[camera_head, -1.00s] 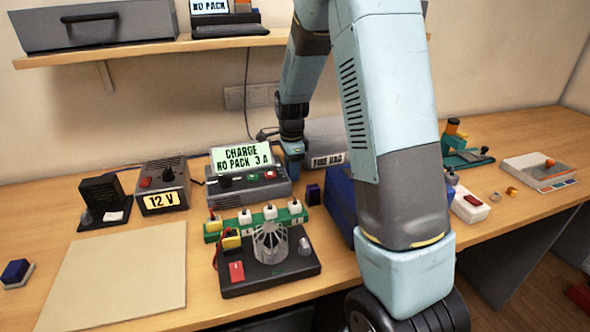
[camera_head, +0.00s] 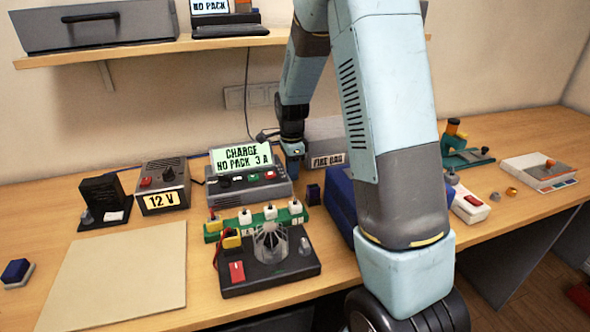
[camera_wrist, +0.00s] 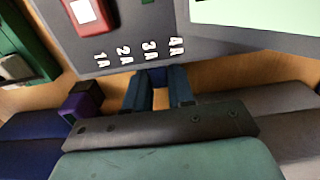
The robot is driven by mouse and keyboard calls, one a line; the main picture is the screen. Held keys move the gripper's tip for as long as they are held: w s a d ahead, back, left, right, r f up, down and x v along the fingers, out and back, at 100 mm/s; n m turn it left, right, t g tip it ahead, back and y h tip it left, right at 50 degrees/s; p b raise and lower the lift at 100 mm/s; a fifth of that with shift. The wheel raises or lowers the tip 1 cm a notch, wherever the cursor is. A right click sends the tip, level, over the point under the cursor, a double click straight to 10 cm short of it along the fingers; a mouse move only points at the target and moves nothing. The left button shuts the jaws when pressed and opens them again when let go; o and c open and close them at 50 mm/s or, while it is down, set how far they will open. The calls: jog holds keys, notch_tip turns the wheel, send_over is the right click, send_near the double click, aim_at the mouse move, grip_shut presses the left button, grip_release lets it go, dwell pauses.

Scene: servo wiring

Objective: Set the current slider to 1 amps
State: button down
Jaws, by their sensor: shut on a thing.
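The charger (camera_head: 283,188) is a grey box near the back of the bench. Its green display (camera_head: 241,158) reads "CHARGE NO PACK 3 A". My gripper (camera_head: 294,164) is at the charger's right end, partly hidden in the head view. In the wrist view, the current scale (camera_wrist: 137,50) shows the marks 1A, 2A, 3A and 4A along the charger's edge. My gripper (camera_wrist: 158,78) is shut on the current slider at this edge, beside the 3A mark. The slider is mostly hidden between the blue fingers.
A grey box marked "FIRE BAG" (camera_head: 328,159) stands close to the right of my gripper. A small dark purple block (camera_head: 313,194) stands in front, also in the wrist view (camera_wrist: 82,102). The 12 V supply (camera_head: 162,187) is left of the charger. A fan device (camera_head: 270,278) is in front.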

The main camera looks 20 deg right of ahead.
jog(key=shift+s, duration=2.2)
jog(key=c, duration=1)
grip_release()
jog(key=shift+c, duration=0.2)
jog(key=shift+r, duration=0.15)
notch_tip(320, 180, up, 13)
jog(key=shift+r, duration=0.2)
